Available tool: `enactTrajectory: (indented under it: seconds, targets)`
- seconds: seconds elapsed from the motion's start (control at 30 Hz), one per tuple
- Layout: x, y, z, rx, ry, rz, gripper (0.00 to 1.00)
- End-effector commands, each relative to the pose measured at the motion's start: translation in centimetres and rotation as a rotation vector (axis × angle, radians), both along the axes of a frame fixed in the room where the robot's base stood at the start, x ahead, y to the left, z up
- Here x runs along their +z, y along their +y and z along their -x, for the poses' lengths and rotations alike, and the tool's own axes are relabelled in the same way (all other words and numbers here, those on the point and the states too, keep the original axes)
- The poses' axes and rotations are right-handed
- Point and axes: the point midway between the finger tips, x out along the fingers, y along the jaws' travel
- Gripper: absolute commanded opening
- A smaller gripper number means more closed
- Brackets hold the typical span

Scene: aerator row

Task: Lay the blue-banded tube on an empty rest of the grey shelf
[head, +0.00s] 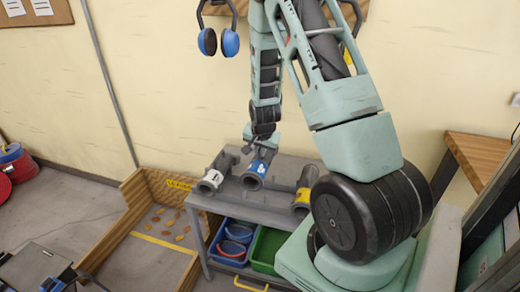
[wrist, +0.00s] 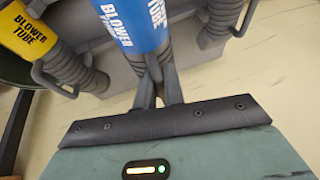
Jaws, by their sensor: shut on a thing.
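The blue-banded tube (head: 257,168) is at the grey shelf (head: 285,163), between two other tubes. Its blue band, lettered "BLOWER TUBE", fills the top middle of the wrist view (wrist: 140,22). My gripper (head: 264,151) comes from above and behind, its fingers (wrist: 158,85) shut on the tube's grey end. I cannot tell whether the tube touches the shelf. A white-banded tube (head: 211,181) lies to its left in the head view. A yellow-banded tube (head: 302,198) lies to its right, and shows at the left of the wrist view (wrist: 30,32).
Under the shelf top are a blue bin (head: 218,256) and a green bin (head: 264,255). A wooden-walled bay (head: 135,190) with scattered discs stands left. Blue ear defenders (head: 229,42) hang on the wall behind. A wooden bench (head: 480,150) is at right.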

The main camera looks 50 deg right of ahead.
Motion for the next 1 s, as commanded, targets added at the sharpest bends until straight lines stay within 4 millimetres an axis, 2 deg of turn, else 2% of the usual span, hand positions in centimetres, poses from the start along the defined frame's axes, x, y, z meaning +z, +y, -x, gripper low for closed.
enactTrajectory:
  seconds: [1.0]
  targets:
    - [-7.1, 0.0, 0.0, 0.0, -0.001, 0.001, 0.0]
